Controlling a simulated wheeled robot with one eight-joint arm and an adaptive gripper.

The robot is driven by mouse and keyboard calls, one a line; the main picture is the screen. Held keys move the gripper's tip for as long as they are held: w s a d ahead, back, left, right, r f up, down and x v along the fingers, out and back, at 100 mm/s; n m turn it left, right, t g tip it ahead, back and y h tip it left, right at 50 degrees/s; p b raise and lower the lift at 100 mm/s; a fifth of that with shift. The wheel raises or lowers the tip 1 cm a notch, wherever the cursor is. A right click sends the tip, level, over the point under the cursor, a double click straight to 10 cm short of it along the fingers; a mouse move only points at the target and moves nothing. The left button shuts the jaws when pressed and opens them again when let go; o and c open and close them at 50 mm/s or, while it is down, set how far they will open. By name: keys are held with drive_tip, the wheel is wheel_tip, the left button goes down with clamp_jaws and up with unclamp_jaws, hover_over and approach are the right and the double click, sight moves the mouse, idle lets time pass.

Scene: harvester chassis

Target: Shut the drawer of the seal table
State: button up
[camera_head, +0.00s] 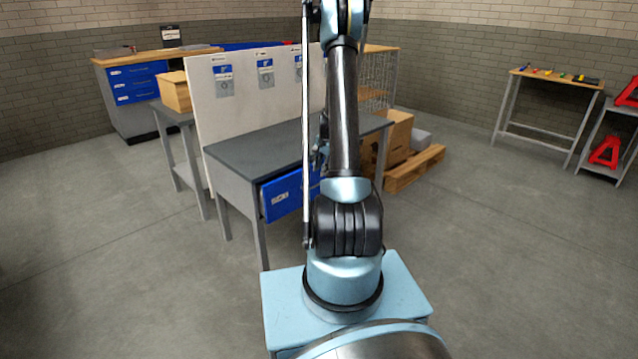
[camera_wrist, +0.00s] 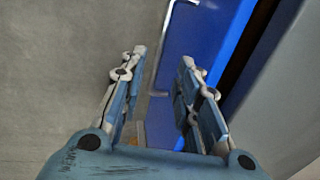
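The seal table (camera_head: 262,147) has a dark grey top and grey legs, and stands left of my arm in the head view. Its blue drawer (camera_head: 276,204) sticks out partly open, with its right part hidden behind my arm. In the wrist view, the blue drawer front (camera_wrist: 200,50) shows with a thin grey bar handle (camera_wrist: 160,62) and a dark gap along its right side. My gripper (camera_wrist: 163,56) is open, its two fingers apart on either side of the handle's line. I cannot tell whether they touch it. My arm mostly hides the gripper in the head view.
A white board (camera_head: 235,100) with blue-labelled pouches stands behind the table. A cardboard box (camera_head: 398,137) on a wooden pallet (camera_head: 420,167) lies to the right. A workbench (camera_head: 550,80) stands at the far right.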

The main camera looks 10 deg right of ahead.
drive_tip(key=shift+w+a+f, duration=0.1)
drive_tip(key=shift+w+f, duration=0.1)
drive_tip(key=shift+f, duration=1.05)
drive_tip(key=shift+w+a+f, duration=0.15)
drive_tip(key=shift+w+f, duration=0.05)
drive_tip(key=shift+f, duration=1)
drive_tip(key=shift+w+a+f, duration=0.1)
drive_tip(key=shift+w+f, duration=0.1)
drive_tip(key=shift+f, duration=1.05)
